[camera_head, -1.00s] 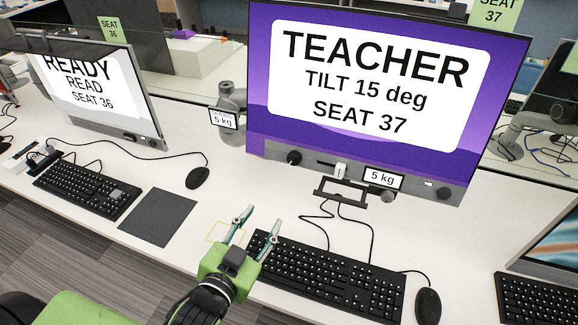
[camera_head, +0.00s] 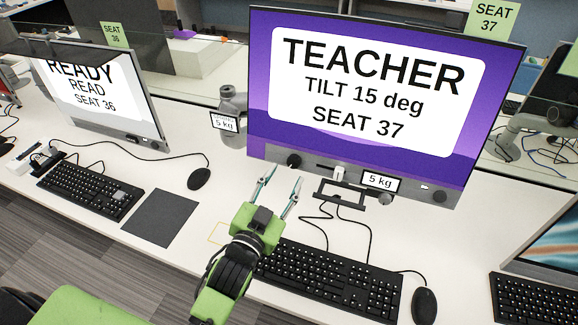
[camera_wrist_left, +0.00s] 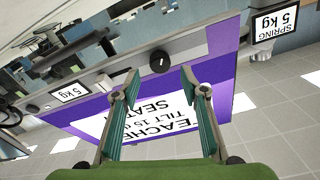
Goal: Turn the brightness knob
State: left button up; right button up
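The seat 37 monitor (camera_head: 262,140) has a black knob (camera_head: 293,160) at the left of its lower bezel and another black knob (camera_head: 440,196) at the right. I cannot read which is for brightness. My left gripper (camera_head: 284,177) is open and empty, just below and in front of the left knob. In the left wrist view the picture is upside down; the left knob (camera_wrist_left: 160,62), with a white mark, shows just beyond the gap between the open fingertips (camera_wrist_left: 160,76), apparently not touched. The far knob (camera_wrist_left: 31,109) shows there too. My right gripper is not in view.
A "5 kg" label (camera_head: 380,181) and a black bracket (camera_head: 340,192) sit at the bezel's middle. A keyboard (camera_head: 325,285) and mouse (camera_head: 424,306) lie below.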

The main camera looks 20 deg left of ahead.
aim_at(292, 164)
pick_arm(q)
jog(key=shift+w+d, duration=0.15)
jog(key=shift+w, duration=1.8)
jog(key=shift+c, duration=0.5)
jog(key=c, duration=1)
jog(key=shift+p, duration=0.3)
